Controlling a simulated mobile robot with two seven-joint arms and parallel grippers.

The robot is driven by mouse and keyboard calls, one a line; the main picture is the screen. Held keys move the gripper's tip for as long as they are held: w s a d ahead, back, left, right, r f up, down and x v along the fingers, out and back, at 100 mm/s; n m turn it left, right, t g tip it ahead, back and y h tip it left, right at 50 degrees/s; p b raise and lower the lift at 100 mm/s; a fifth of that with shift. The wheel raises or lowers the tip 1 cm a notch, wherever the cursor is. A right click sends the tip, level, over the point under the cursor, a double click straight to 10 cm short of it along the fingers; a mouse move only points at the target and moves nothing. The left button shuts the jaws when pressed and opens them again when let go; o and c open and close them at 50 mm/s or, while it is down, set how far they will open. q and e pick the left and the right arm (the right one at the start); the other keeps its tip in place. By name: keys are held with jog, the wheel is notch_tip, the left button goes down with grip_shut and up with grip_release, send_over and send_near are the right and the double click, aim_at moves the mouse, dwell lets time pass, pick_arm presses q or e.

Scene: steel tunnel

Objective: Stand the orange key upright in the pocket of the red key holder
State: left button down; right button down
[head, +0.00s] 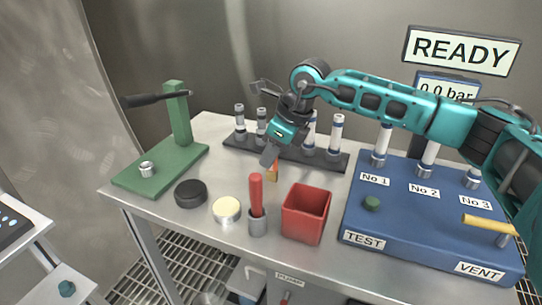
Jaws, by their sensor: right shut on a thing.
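My right gripper (269,158) comes in from the right over the back middle of the table and points down. It is shut on the orange key (272,174), and only a small orange part shows below the fingers. The red key holder (304,214) is an open-topped red box at the table's front middle. The gripper and key are behind it and to its left in the picture, apart from it. The inside bottom of the box is hidden. My left gripper is not in view.
A red-handled tool (256,190) stands in a grey cup left of the box. A cream-topped tin (227,210) and black disc (190,193) lie further left. A green press (160,165), a dark rack (285,152) of vials and a blue test panel (420,226) surround them.

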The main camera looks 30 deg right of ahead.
jog(key=shift+f, duration=0.15)
jog(key=shift+f, duration=0.15)
jog(key=c, duration=1.2)
grip_release()
jog(key=shift+o, duration=0.5)
